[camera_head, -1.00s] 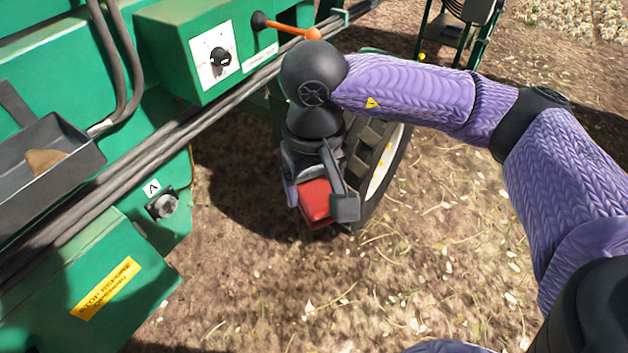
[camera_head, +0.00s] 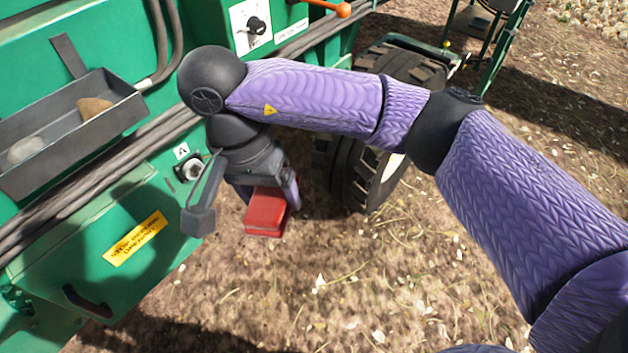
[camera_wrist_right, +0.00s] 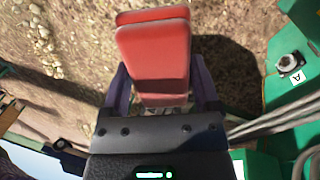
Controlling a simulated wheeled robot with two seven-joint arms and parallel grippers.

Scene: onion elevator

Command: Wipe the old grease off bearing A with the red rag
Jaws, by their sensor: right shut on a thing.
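Bearing A (camera_head: 190,168) is a small round metal fitting on the green machine's side, just below a white "A" label (camera_head: 181,151). It also shows at the right of the right wrist view (camera_wrist_right: 290,63). Grease on it is too small to make out. The red rag (camera_head: 266,212), a folded block, is held in my right gripper (camera_head: 264,194); the right wrist view shows the rag (camera_wrist_right: 155,55) between the two purple fingers. The gripper points down, to the right of the bearing in the head view, and the rag is apart from it. My left gripper is not in view.
A grey tray (camera_head: 30,167) with a brown piece and a pale piece is fixed to the machine at left. Dark pipes (camera_head: 60,210) run along the machine. A black tyre (camera_head: 362,178) stands behind my right gripper. Open straw-strewn ground (camera_head: 330,290) lies in front.

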